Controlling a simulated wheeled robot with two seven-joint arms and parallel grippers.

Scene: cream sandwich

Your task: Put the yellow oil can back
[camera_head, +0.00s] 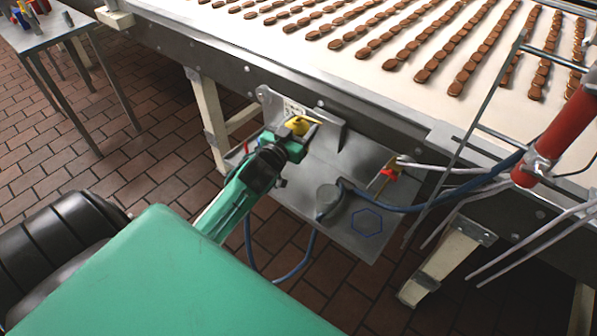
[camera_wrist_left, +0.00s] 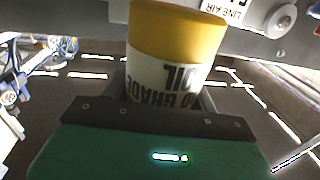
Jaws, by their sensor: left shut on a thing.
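The yellow oil can (camera_head: 299,124) is at the left end of the metal shelf, by the shelf's upright back plate. My left gripper (camera_head: 303,130) is shut on it. In the left wrist view the oil can (camera_wrist_left: 176,38) stands between the fingers, with a yellow upper part and a white label whose words "GRADE OIL" read upside down. The can's lower end is hidden by the gripper, so I cannot tell whether it touches the shelf. My right gripper is not in view.
The metal shelf (camera_head: 345,165) carries a grey round part (camera_head: 328,198), a blue hexagon outline (camera_head: 367,222) and a blue hose (camera_head: 420,207). A red-handled item (camera_head: 390,173) lies at its right. The conveyor (camera_head: 300,62) with rows of biscuits runs behind. A red cylinder (camera_head: 562,130) stands right.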

